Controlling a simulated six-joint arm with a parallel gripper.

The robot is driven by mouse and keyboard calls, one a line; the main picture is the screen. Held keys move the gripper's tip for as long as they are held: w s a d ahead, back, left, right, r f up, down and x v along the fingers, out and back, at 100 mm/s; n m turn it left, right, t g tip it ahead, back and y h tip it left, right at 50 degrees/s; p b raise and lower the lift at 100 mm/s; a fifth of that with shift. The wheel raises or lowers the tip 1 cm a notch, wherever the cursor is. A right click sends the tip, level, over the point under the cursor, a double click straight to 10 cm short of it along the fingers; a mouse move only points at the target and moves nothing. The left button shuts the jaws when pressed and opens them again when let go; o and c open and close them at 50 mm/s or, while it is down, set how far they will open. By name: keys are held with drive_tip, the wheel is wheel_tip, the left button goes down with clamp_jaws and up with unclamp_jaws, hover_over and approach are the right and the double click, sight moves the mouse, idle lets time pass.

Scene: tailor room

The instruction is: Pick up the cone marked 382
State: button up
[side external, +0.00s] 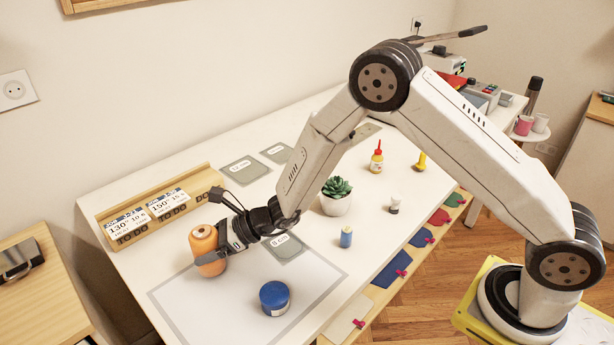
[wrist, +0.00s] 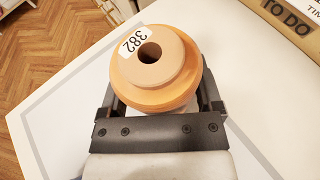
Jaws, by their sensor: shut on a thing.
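The orange cone (side external: 205,245) is upright near the left part of the white table (side external: 140,200). In the wrist view the orange cone (wrist: 155,75) shows its top, with a round hole and a white label reading 382. My gripper (side external: 222,252) is shut on the cone, with one finger on each side of it; it also fills the lower part of the wrist view (wrist: 160,110). The cone's lower end is partly hidden by my gripper, and I cannot tell whether it touches the table.
A blue spool (side external: 275,297) stands on the grey-bordered sheet (side external: 190,298). A wooden card rack (side external: 150,222) lies behind the cone. A potted succulent (side external: 336,200), a small blue bottle (side external: 346,238) and a red-tipped bottle (side external: 377,160) stand to the right.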

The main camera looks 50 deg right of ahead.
drive_tip(key=shift+r, duration=0.55)
drive_tip(key=s+d+r, duration=0.5)
drive_tip(key=s+r, duration=0.5)
drive_tip(key=s, duration=0.3)
drive_tip(key=shift+r, duration=0.35)
